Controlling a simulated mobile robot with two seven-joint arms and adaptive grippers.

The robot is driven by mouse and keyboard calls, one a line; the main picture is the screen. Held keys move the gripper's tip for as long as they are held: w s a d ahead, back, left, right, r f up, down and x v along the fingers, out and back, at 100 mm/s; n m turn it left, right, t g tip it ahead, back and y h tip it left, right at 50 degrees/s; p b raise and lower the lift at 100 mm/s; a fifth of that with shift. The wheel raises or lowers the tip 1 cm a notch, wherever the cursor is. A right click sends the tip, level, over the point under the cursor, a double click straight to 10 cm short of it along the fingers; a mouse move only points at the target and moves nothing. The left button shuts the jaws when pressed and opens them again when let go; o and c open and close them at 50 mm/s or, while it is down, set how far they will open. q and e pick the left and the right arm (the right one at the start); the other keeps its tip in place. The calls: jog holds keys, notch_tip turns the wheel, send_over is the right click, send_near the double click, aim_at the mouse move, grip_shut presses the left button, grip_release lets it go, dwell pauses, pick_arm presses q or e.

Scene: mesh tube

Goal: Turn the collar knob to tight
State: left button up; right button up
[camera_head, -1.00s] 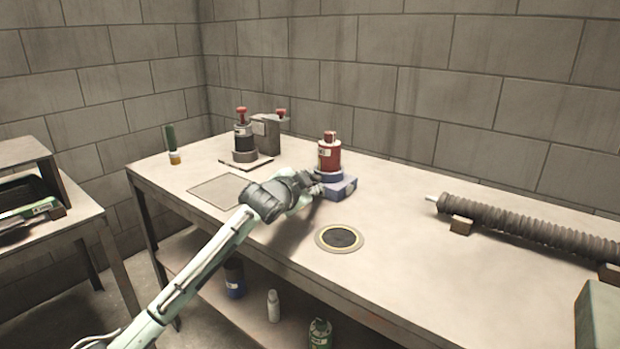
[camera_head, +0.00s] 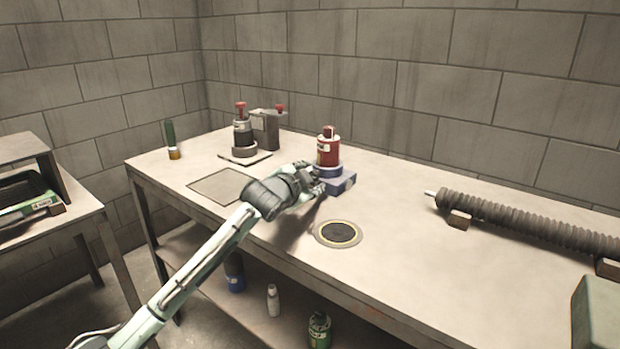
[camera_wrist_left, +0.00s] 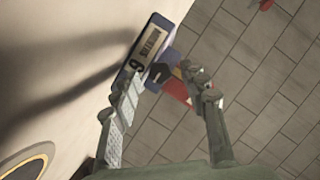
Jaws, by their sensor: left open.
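A red canister (camera_head: 328,153) stands upright in a blue collar base (camera_head: 342,183) on the table. In the left wrist view the blue base (camera_wrist_left: 152,45) shows a pale lettered label, with a small dark knob (camera_wrist_left: 158,73) on its side. My left gripper (camera_head: 317,182) is at the near left side of the base. Its two fingers are open in the left wrist view (camera_wrist_left: 160,77), one on each side of the knob. I cannot tell whether they touch it. Part of the red canister (camera_wrist_left: 177,90) shows between the fingers. My right gripper is out of view.
A dark canister with a red top (camera_head: 242,132) and a grey block (camera_head: 265,130) stand at the back left. A round mesh disc (camera_head: 338,233) lies in front. A ribbed tube (camera_head: 520,222) rests on supports at the right. The table between them is clear.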

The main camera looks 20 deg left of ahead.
pick_arm(q)
jog(key=v, duration=1.2)
dwell(0.3)
